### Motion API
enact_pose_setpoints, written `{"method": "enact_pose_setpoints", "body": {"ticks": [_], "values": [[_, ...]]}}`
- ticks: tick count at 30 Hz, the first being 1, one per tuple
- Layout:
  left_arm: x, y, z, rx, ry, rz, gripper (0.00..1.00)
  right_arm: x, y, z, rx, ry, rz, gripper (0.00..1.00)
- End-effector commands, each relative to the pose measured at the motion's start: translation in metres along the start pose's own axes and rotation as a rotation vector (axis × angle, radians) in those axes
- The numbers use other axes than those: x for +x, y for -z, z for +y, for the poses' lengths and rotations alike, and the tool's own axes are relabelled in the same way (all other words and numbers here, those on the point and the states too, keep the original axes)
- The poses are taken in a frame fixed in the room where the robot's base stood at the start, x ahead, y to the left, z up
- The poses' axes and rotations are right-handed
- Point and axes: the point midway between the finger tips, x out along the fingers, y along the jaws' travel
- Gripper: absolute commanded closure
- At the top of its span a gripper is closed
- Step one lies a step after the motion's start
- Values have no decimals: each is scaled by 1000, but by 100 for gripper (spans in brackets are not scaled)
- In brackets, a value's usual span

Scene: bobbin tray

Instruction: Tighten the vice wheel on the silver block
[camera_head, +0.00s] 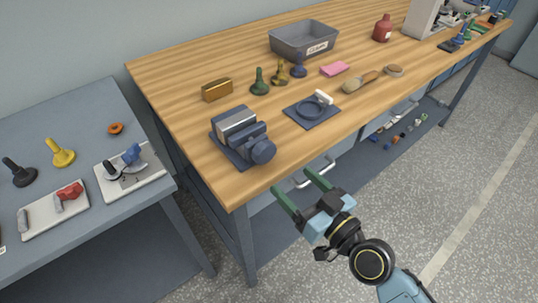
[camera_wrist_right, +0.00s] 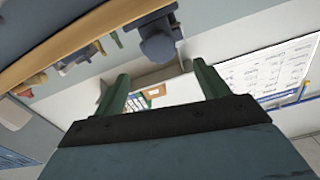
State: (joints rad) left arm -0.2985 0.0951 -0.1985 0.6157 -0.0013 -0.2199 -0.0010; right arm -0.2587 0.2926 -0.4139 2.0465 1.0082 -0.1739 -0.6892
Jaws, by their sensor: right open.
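A dark blue vice (camera_head: 240,152) stands near the front left corner of the wooden bench. A silver block (camera_head: 236,122) sits between its jaws. The vice's round blue wheel (camera_head: 263,151) faces the front edge of the bench. It appears to be the blue round part at the top of the right wrist view (camera_wrist_right: 158,42). My right gripper (camera_head: 297,189) is open and empty, in front of the bench edge and to the lower right of the wheel, apart from it. Its two green fingers also show in the right wrist view (camera_wrist_right: 163,88). My left gripper is not in view.
The wooden bench (camera_head: 175,85) also holds a brass block (camera_head: 217,90), small dark and brass pieces, a blue plate with a ring (camera_head: 312,111), a brush (camera_head: 360,82) and a grey bin (camera_head: 303,39). A lower grey table (camera_head: 60,120) with trays stands at the left.

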Motion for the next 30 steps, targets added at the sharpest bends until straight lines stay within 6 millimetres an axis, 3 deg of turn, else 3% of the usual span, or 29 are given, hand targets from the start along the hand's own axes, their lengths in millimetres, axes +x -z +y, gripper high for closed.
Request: {"method": "enact_pose_setpoints", "body": {"ticks": [6,12,18,27,30], "values": [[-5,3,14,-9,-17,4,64,50,2,0,4,0,3,26],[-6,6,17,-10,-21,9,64,82,0,0,2,-1,0,26],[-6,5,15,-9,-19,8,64,97,0,0,1,-1,-1,26],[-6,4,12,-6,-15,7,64,98,-1,0,0,-1,-2,26],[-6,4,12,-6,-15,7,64,98,-1,0,0,-1,-2,39]]}}
